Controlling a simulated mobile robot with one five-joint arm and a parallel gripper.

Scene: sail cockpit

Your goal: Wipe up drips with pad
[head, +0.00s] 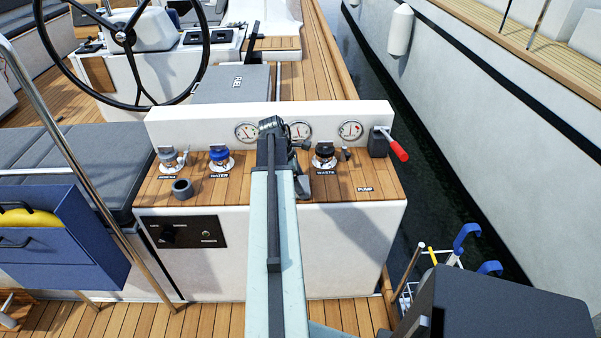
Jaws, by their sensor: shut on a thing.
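My gripper (301,184) is low over the wooden top of the white console (235,187), left of the waste fitting (324,157). My arm hides most of it. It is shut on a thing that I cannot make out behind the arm. I cannot pick out the pad for sure. No drips show clearly on the visible wood. The water fitting (220,157) has a blue cap, and a grey-capped fitting (169,158) stands at the far left. The waste fitting has a dark cap. My arm hides the middle strip of the top.
Round gauges line the upright panel (189,126) behind the fittings. A red-handled lever (394,147) stands at the right end. A dark ring-shaped holder (182,188) stands at the front left. A steel rail (85,170) and a blue bin (70,245) are at the left.

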